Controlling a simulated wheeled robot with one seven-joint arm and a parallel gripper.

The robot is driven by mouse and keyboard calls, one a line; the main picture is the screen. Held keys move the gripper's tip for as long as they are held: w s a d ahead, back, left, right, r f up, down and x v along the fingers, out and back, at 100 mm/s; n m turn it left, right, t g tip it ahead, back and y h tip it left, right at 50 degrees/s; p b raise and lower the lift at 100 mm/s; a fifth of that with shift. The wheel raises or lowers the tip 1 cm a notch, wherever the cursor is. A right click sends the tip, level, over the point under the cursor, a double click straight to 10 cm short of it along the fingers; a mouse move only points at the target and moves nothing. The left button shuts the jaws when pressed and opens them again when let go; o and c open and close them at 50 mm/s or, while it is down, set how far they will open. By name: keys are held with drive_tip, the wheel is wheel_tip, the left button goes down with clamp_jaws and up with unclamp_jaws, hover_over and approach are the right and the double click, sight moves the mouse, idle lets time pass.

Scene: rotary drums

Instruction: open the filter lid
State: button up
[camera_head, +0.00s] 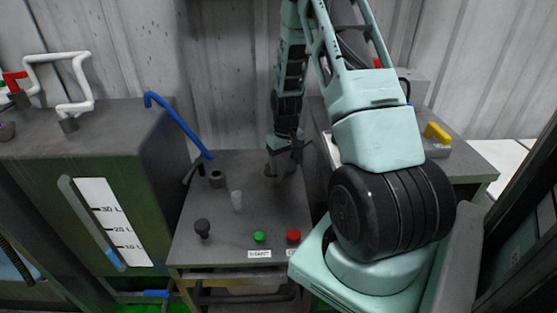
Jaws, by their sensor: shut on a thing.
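My gripper (284,158) reaches down to the back right of a grey cabinet top (215,230). It is shut on a small dark part there, which I take to be the filter lid (270,171). The fingers and my wrist cover most of this part, so its shape and whether it is raised are unclear. A round dark fitting (217,178) stands apart from my gripper, farther left on the same top.
A blue lever (180,125) slants down at the back left of the cabinet. A green tank (110,210) is at left.

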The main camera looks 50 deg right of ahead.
sight(295, 165)
drive_tip(key=shift+s+d+n+p, duration=0.3)
drive_tip(key=shift+s+d+n, duration=0.3)
drive_tip(key=shift+n, duration=0.35)
drive_tip(key=shift+s+d+n+p, duration=0.3)
drive_tip(key=shift+s+n, duration=0.35)
drive_tip(key=shift+n, duration=0.3)
drive_tip(key=shift+d, duration=0.1)
drive_tip(key=o, duration=1.4)
drive_tip(key=shift+r, duration=0.1)
wheel_tip(295, 165, up, 17)
drive_tip(key=shift+r, duration=0.15)
